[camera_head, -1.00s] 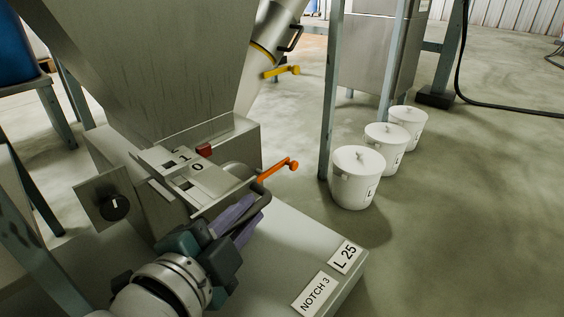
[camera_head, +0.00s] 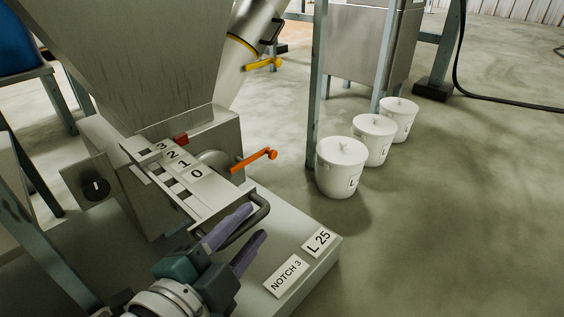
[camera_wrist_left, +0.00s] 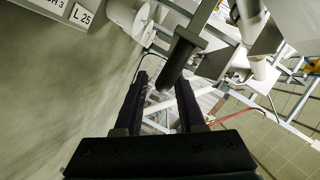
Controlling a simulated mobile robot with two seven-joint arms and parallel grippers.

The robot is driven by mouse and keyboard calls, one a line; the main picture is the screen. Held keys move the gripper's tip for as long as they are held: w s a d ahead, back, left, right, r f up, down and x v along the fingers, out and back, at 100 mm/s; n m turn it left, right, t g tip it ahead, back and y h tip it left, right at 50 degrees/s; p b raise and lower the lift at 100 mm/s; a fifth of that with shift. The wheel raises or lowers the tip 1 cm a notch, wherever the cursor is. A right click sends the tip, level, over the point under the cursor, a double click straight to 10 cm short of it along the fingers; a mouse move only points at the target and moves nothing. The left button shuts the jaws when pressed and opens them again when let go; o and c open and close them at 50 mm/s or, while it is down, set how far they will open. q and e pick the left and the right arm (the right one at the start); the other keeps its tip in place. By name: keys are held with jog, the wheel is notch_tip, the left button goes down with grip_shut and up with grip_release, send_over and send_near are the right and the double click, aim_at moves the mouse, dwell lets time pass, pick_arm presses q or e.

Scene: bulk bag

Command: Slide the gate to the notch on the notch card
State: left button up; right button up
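The gate (camera_head: 205,184) is a flat metal slide with a dark loop handle (camera_head: 262,208), sticking out of the housing below the hopper. The numbers 3, 2, 1 and 0 show along it, with 3 nearest the housing, close to a red block (camera_head: 180,138). The notch card (camera_head: 285,278) reads NOTCH 3. My left gripper (camera_head: 257,220) is open, its purple fingers apart on either side of the handle's bar. The wrist view also shows the fingers (camera_wrist_left: 163,85) spread, with the dark bar (camera_wrist_left: 182,58) just beyond the tips. Contact cannot be told. My right gripper is not in view.
A card reading L 25 (camera_head: 319,242) lies beside the notch card on the base. An orange lever (camera_head: 255,160) sticks out just behind the gate. White lidded buckets (camera_head: 341,167) stand on the floor to the right, by a frame post (camera_head: 316,90).

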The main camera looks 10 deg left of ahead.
pick_arm(q)
jog(key=shift+o, duration=0.4)
jog(key=shift+a, duration=0.1)
jog(key=shift+s+a+r+p, duration=0.1)
jog(key=shift+s+r+p, duration=0.2)
jog(key=shift+s+p, duration=0.15)
jog(key=p+v, duration=0.4)
jog(key=v, duration=0.5)
jog(key=shift+f, duration=0.1)
